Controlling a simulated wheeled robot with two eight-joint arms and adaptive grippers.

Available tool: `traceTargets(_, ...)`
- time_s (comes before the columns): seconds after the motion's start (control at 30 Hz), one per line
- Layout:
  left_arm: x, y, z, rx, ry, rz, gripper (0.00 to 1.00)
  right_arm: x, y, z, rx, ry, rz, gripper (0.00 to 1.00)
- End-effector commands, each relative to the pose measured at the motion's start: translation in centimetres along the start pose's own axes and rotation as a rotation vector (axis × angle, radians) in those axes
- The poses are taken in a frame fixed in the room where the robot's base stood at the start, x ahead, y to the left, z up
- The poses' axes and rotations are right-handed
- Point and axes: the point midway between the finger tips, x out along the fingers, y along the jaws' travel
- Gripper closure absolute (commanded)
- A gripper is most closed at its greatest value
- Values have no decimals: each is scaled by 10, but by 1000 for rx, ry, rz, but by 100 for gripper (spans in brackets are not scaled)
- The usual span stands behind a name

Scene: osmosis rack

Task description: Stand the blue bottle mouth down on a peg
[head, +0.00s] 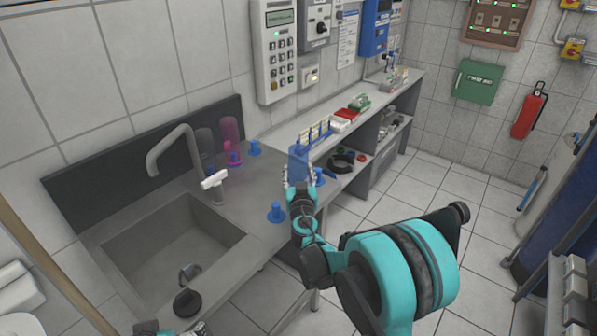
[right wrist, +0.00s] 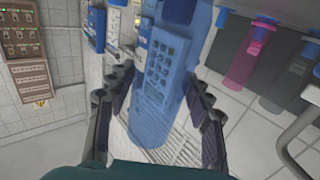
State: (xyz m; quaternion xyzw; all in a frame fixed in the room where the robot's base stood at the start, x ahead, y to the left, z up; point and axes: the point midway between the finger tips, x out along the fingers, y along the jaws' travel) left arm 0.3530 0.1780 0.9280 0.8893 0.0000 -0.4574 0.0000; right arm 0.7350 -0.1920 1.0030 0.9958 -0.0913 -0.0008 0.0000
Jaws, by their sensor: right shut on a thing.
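The blue bottle (head: 298,162) is see-through and roughly upright, held above the counter's right front part. My right gripper (head: 300,182) is shut on it, with a finger on each side. In the right wrist view the bottle (right wrist: 158,95) stands between the fingers (right wrist: 160,105). I cannot clearly tell its mouth end. Bare blue pegs stand at the counter's front (head: 276,213), at the back (head: 255,149) and right of the gripper (head: 320,177). A magenta bottle (head: 230,131) stands over another peg.
A grey bottle (head: 205,142) stands left of the magenta one. A tap (head: 170,150) arches over the sink (head: 175,250), and a white-handled fitting (head: 215,182) rises beside it.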

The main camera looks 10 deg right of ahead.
Motion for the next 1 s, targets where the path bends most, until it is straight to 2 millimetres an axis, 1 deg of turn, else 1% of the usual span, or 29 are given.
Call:
traceTargets(0.33, 0, 0, 0, 0, 0, 0, 0, 0, 0, 2, 0, 0, 0, 74)
traceTargets(0.37, 0, 0, 0, 0, 0, 0, 0, 0, 0, 2, 0, 0, 0, 46)
traceTargets(0.4, 0, 0, 0, 0, 0, 0, 0, 0, 0, 2, 0, 0, 0, 36)
traceTargets(0.43, 0, 0, 0, 0, 0, 0, 0, 0, 0, 2, 0, 0, 0, 28)
traceTargets(0.47, 0, 0, 0, 0, 0, 0, 0, 0, 0, 2, 0, 0, 0, 25)
traceTargets(0.67, 0, 0, 0, 0, 0, 0, 0, 0, 0, 2, 0, 0, 0, 25)
traceTargets(0.8, 0, 0, 0, 0, 0, 0, 0, 0, 0, 2, 0, 0, 0, 0)
traceTargets(1.0, 0, 0, 0, 0, 0, 0, 0, 0, 0, 2, 0, 0, 0, 0)
